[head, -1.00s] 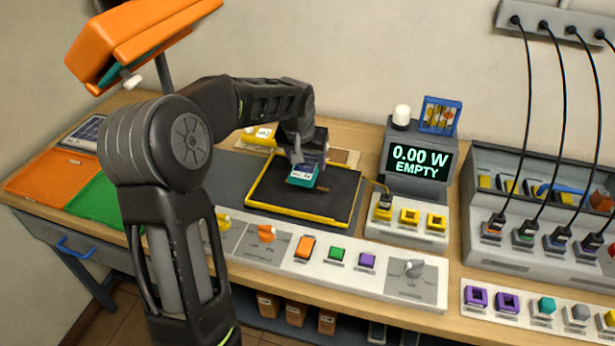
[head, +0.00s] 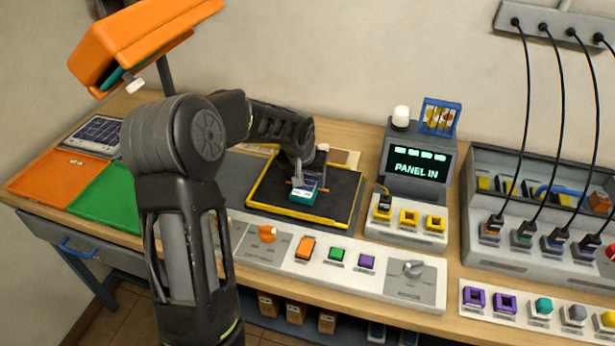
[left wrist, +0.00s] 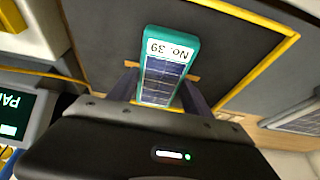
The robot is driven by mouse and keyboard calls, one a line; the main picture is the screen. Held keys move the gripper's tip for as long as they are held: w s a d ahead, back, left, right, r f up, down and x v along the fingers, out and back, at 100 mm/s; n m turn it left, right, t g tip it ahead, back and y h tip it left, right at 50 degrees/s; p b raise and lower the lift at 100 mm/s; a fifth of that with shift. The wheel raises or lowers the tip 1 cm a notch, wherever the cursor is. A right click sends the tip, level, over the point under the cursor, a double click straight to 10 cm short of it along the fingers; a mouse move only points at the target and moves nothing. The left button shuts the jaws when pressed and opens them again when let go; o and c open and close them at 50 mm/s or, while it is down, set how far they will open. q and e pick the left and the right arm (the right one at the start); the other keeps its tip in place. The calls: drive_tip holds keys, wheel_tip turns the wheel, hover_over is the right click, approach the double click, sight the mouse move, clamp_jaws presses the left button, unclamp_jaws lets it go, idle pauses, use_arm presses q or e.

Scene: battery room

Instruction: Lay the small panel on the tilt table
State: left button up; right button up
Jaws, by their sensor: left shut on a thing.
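The small panel (head: 304,194) has a teal frame, dark solar cells and a white label. It is over the middle of the tilt table (head: 350,196), a dark plate with a yellow rim. In the left wrist view the panel (left wrist: 164,72) shows its label "No. 39", upside down. My left gripper (head: 303,181) is shut on the panel, with fingers on both sides of it. The panel looks at or very near the plate's surface; exact contact cannot be told. The meter display (head: 421,164) reads "PANEL IN". My right gripper is not in view.
A control strip with an orange button (head: 306,247) and a knob (head: 413,269) runs along the front. Left are an orange mat (head: 50,177), a green mat (head: 105,200) and a larger panel (head: 95,134). An orange lamp head (head: 140,40) hangs above. Cables hang at right.

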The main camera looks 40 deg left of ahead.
use_arm(q)
drive_tip(key=shift+f, duration=0.2)
drive_tip(key=o, duration=1.5)
drive_tip(key=shift+r, duration=0.2)
drive_tip(key=shift+r, duration=0.15)
drive_tip(key=shift+s+r, duration=0.15)
drive_tip(key=shift+r, duration=0.15)
drive_tip(key=b+v, duration=0.2)
drive_tip(key=v, duration=0.9)
drive_tip(key=shift+d, duration=0.1)
